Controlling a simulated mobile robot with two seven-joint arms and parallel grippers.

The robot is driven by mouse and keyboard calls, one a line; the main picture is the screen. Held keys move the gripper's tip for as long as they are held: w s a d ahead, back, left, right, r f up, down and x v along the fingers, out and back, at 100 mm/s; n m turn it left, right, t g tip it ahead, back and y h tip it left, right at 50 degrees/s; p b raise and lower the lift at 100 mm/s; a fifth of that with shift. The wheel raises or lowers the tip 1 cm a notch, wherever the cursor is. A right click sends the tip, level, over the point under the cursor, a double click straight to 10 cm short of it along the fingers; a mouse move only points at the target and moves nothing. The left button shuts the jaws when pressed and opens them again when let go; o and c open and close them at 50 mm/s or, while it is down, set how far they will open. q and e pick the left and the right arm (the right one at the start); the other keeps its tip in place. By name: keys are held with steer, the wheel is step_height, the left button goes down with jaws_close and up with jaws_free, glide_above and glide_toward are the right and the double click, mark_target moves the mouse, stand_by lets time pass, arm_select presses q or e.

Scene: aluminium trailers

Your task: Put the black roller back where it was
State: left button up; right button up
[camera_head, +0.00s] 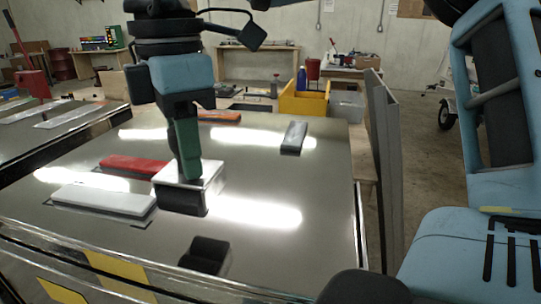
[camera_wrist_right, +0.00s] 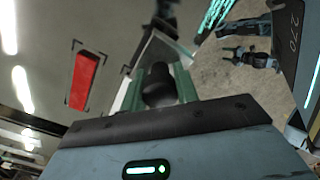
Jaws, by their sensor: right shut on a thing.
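My right gripper (camera_head: 187,165) comes down from above, over the shiny metal table (camera_head: 290,225). Its green fingers are shut on the black roller. In the right wrist view the fingers (camera_wrist_right: 158,90) close around a dark rounded part of the roller (camera_wrist_right: 157,85). A silver block (camera_head: 210,176) with a black part (camera_head: 182,201) under it shows at the fingertips in the head view. I cannot tell whether it touches the table. My left gripper is not in view.
A red bar (camera_head: 133,165) and a white bar (camera_head: 104,200) lie left of the gripper. A grey-black bar (camera_head: 293,138) lies at the back right, an orange one (camera_head: 220,116) behind. A yellow bin (camera_head: 304,102) stands beyond. A grey panel (camera_head: 382,165) stands along the right edge.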

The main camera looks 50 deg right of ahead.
steer(key=s+d+f+p, duration=0.1)
steer(key=d, duration=0.2)
steer(key=s+d+f+p, duration=0.1)
steer(key=d, duration=0.2)
steer(key=s+d+f+p, duration=0.1)
steer(key=s+d, duration=0.1)
steer(key=d, duration=0.2)
steer(key=shift+s+f+p, duration=0.1)
steer(key=shift+f+p, duration=0.25)
steer(key=shift+f, duration=0.4)
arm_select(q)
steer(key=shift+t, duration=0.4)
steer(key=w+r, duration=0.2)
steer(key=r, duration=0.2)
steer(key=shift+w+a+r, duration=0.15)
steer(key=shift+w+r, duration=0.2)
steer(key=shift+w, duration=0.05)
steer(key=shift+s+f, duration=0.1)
arm_select(e)
steer(key=shift+f, duration=0.1)
